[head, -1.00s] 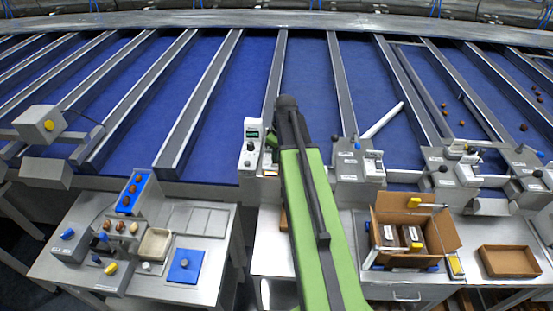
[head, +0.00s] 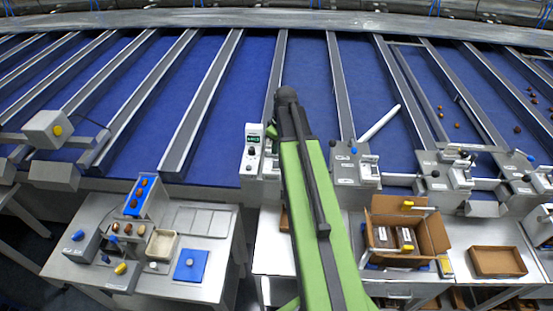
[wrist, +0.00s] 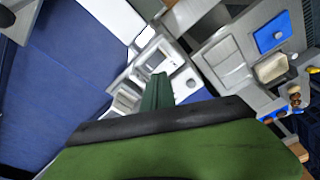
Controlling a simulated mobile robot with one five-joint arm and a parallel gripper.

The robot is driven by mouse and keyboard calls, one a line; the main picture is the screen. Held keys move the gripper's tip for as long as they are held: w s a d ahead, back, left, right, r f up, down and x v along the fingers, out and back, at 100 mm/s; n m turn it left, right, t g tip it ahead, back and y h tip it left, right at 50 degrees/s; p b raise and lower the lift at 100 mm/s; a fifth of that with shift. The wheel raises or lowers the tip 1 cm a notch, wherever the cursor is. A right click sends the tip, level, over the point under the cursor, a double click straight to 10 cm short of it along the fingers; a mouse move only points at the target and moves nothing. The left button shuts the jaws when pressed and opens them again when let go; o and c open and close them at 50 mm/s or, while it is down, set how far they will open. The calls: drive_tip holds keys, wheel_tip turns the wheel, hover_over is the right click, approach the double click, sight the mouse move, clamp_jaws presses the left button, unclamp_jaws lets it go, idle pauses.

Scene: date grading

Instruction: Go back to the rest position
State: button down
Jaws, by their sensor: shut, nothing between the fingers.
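My green and black arm reaches up the middle of the head view over the front edge of the blue belt (head: 222,110). Its far end is beside a white control box (head: 253,150) with a lit green display. In that view my fingers are mostly hidden behind the arm. In the wrist view my gripper (wrist: 157,88) shows as a narrow dark green shape, shut and empty. It is in front of a pale grey unit (wrist: 158,58); I cannot tell whether they touch.
The left table (head: 75,265) carries a blue date holder (head: 143,196), a cream tray (head: 163,246) and a blue pad (head: 190,265). On the right are an open cardboard box (head: 432,236) and a shallow brown tray (head: 498,261). Metal dividers (head: 205,95) cross the belt.

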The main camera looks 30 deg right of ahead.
drive_tip(key=shift+f, duration=0.15)
drive_tip(key=shift+n, duration=0.8)
drive_tip(key=a+f+b, duration=0.3)
drive_tip(key=w+a+f+b, duration=0.1)
drive_tip(key=a+f+b, duration=0.2)
drive_tip(key=w+a+f+b, duration=0.1)
drive_tip(key=a+f+b, duration=0.1)
drive_tip(key=a+b, duration=0.1)
drive_tip(key=shift+a+f, duration=0.3)
drive_tip(key=shift+f, duration=0.1)
drive_tip(key=s+a+f+m+b, duration=0.3)
drive_tip(key=s+a+f+b, duration=0.2)
drive_tip(key=a, duration=0.3)
drive_tip(key=s+a+f+m+g+b, duration=0.1)
drive_tip(key=s+a+f+m+b, duration=0.2)
drive_tip(key=s+a+f+b, duration=0.2)
drive_tip(key=a+f+b, duration=0.1)
drive_tip(key=a, duration=0.2)
drive_tip(key=shift+a+f+g+h, duration=0.3)
drive_tip(key=shift+a+h, duration=0.1)
